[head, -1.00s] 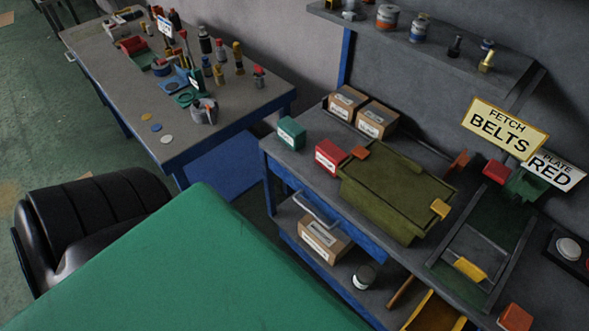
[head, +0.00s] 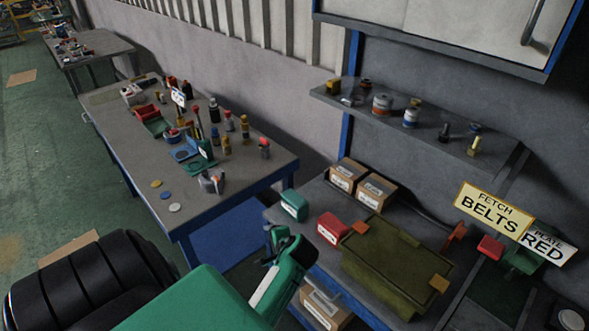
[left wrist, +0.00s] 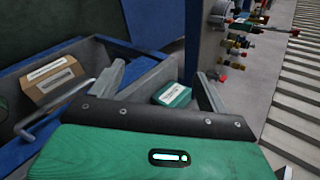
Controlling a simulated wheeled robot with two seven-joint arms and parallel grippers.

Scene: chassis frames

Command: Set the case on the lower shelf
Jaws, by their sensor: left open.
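The olive-green case (head: 395,268) with orange latches lies flat on top of the grey bench at the right of the head view. The bench's lower shelf is mostly hidden behind my left arm and the bench front; a cardboard box (head: 325,308) stands on it. This box also shows in the left wrist view (left wrist: 52,80). My left gripper (head: 278,242) is open and empty, in front of the bench's left end and left of the case. In the left wrist view its grey fingers stand apart, with a teal box (left wrist: 172,96) beyond them. My right gripper is out of view.
A teal box (head: 294,205), a red box (head: 333,228) and two cardboard boxes (head: 360,184) stand left of and behind the case. Signs (head: 495,210) stand at the right. A cluttered table (head: 230,187) is at the left, and a wall shelf (head: 400,120) hangs above.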

